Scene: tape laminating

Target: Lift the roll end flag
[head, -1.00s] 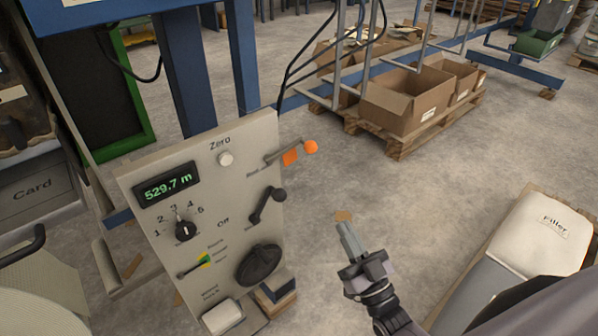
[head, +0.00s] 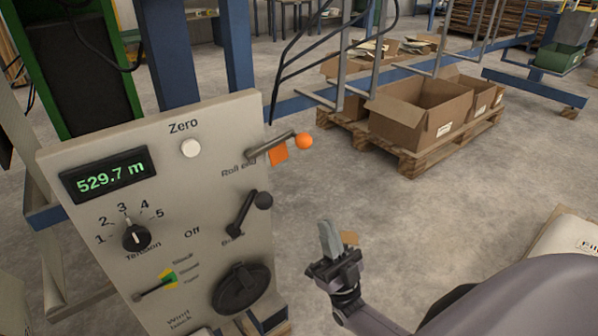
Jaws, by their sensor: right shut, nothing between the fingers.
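The roll end flag is a grey lever with an orange tab (head: 278,154) and an orange ball knob (head: 304,141). It sticks out at the upper right of the beige control panel (head: 100,215), beside the "Roll end" label. My right gripper (head: 329,236) is shut and empty, with its fingers pointing up. In the picture it is below and a little right of the flag, apart from it and to the right of the panel. My left gripper is not in view.
The panel also carries a green display (head: 107,174), a white Zero button (head: 190,148), a Tension knob (head: 136,236), a black-knobbed lever (head: 248,213) and a black handwheel (head: 242,288). Cardboard boxes (head: 420,110) stand on a pallet behind. The floor between is clear.

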